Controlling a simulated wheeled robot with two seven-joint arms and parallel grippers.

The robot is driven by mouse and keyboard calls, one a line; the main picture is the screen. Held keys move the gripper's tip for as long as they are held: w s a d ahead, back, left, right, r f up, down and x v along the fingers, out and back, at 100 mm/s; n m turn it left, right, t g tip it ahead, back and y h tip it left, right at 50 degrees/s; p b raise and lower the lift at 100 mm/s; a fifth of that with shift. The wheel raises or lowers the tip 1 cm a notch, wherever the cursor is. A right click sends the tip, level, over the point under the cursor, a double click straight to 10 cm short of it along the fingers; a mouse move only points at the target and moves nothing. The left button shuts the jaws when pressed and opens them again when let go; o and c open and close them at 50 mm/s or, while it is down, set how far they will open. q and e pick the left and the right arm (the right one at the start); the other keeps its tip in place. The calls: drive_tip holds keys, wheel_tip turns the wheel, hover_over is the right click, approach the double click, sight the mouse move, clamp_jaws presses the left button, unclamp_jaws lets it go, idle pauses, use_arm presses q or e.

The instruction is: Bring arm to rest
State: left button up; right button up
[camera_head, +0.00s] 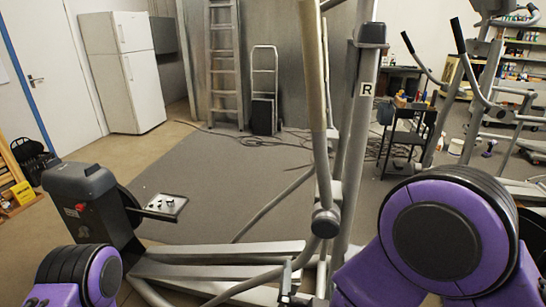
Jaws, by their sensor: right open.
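My right gripper (291,282) shows small at the bottom centre, in front of the elliptical machine's grey frame. It looks open and nothing shows between its fingers. My purple right arm (437,240) fills the lower right. Part of my purple left arm (100,276) shows at the lower left, and my left gripper is not in view.
An elliptical machine (354,130) with a long upright handle stands close in front of me. Its dark drive housing (80,190) is at the left. A grey mat (215,180) lies behind. A fridge (125,75), ladder (223,60) and hand truck (264,85) stand at the back.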

drive_tip(key=s+d+f+g+y, duration=0.1)
drive_tip(key=s+d+f+g, duration=0.2)
drive_tip(key=f, duration=0.6)
drive_tip(key=d+f+g+y, duration=0.1)
drive_tip(key=d+f+g, duration=0.3)
drive_tip(key=f, duration=0.5)
drive_tip(key=s+d+f+g+h, duration=0.1)
drive_tip(key=s+d+f+g, duration=0.3)
drive_tip(key=s, duration=0.5)
drive_tip(key=s+d+f+m+g, duration=0.1)
drive_tip(key=s+d+f+g, duration=0.3)
drive_tip(key=s+d+f, duration=0.4)
drive_tip(key=shift+s+d+f+m+h, duration=0.3)
drive_tip(key=shift+s+d+f+h, duration=0.1)
drive_tip(key=shift+s, duration=0.75)
